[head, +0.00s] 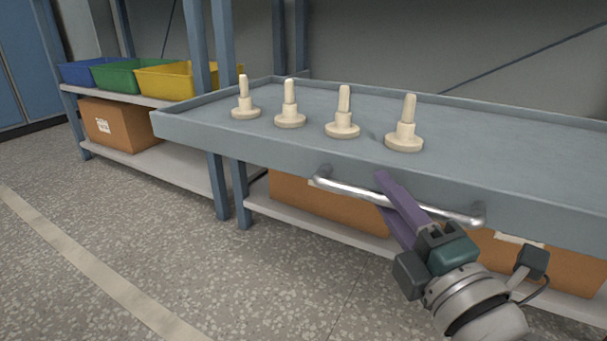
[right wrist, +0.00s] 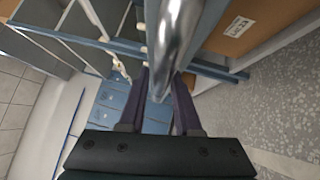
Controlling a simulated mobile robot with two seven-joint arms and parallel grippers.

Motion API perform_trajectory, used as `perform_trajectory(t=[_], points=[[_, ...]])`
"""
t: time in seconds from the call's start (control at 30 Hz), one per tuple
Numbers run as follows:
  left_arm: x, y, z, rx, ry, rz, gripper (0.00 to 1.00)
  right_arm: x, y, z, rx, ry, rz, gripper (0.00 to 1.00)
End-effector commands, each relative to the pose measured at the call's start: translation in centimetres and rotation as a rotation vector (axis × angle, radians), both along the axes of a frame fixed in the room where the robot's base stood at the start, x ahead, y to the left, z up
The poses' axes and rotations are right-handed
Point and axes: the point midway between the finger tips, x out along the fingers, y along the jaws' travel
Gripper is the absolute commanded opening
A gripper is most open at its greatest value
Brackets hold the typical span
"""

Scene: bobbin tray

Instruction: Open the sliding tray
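The grey-blue sliding tray (head: 270,148) sticks out in front of the rack posts, with its front wall toward me. Several cream pegs with round bases, one of them here (head: 404,128), stand upright in a row on it. A curved metal handle (head: 345,190) is fixed to the front wall; its bar also shows in the right wrist view (right wrist: 175,35). My right gripper (head: 384,192) has its purple fingers on either side of the bar. In the right wrist view the bar fills the gap between the fingers (right wrist: 162,72), so it looks shut on the handle. My left gripper is not in view.
Cardboard boxes (head: 315,200) sit on the low shelf under the tray. At the left, blue, green and yellow bins (head: 165,80) stand on a shelf above another box (head: 120,125). The speckled floor (head: 220,280) in front is clear.

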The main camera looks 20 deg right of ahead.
Motion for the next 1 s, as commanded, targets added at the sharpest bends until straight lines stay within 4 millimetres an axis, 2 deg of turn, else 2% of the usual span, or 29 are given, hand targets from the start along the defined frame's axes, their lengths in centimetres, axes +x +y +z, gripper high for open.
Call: perform_trajectory(t=[0.03, 0.13, 0.37, 0.47, 0.57, 0.8, 1.0], points=[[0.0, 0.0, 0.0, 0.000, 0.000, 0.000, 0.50, 0.0, 0.0, 0.0, 0.000, 0.000, 0.000, 0.39], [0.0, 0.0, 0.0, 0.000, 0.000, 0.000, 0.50, 0.0, 0.0, 0.0, 0.000, 0.001, 0.000, 0.50], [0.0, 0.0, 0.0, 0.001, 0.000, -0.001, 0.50, 0.0, 0.0, 0.0, 0.000, 0.002, 0.000, 0.50], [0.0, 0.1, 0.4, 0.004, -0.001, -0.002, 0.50, -0.6, 0.0, -0.1, 0.000, 0.004, -0.001, 0.50], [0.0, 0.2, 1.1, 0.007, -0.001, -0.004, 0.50, -2.1, 0.1, -0.2, 0.001, 0.007, -0.001, 0.50], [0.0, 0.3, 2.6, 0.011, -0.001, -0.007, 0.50, -7.0, 0.5, -0.9, 0.001, 0.008, -0.001, 0.50], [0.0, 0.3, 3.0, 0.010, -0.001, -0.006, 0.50, -9.4, 0.7, -1.3, 0.000, 0.004, -0.001, 0.50]])
